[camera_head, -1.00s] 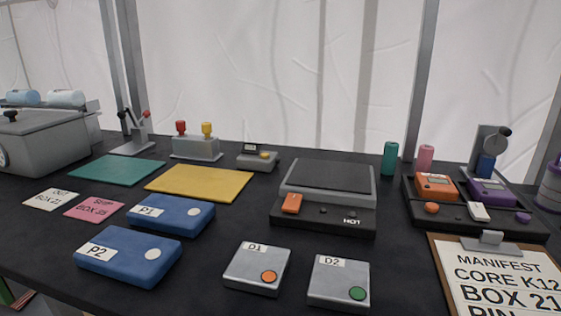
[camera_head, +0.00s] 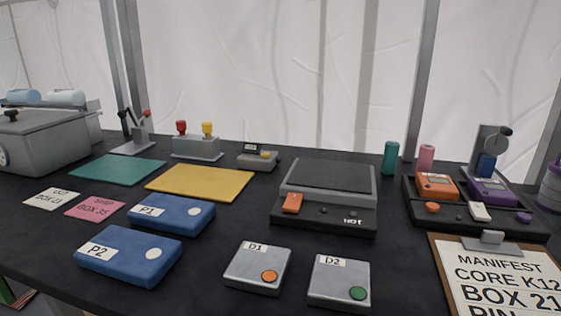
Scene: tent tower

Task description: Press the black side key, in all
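No black side key can be told for certain in the head view. A dark grey device (camera_head: 328,180) marked HOT stands at the middle of the table, with an orange switch (camera_head: 292,203) and small dark spots on its black front that are too small to make out. Two grey boxes, D1 (camera_head: 257,264) with an orange button and D2 (camera_head: 338,275) with a green button, lie in front of it. Two blue boxes, P1 (camera_head: 172,213) and P2 (camera_head: 128,254), each with a white round button, lie to the left. Neither of my grippers is in view.
A clipboard (camera_head: 480,243) with a manifest lies at the front right, below a black tray (camera_head: 465,224) holding orange and purple devices. Teal (camera_head: 117,169) and yellow (camera_head: 200,183) mats lie at left. A grey machine (camera_head: 50,143) stands far left. Table between P2 and D1 is bare.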

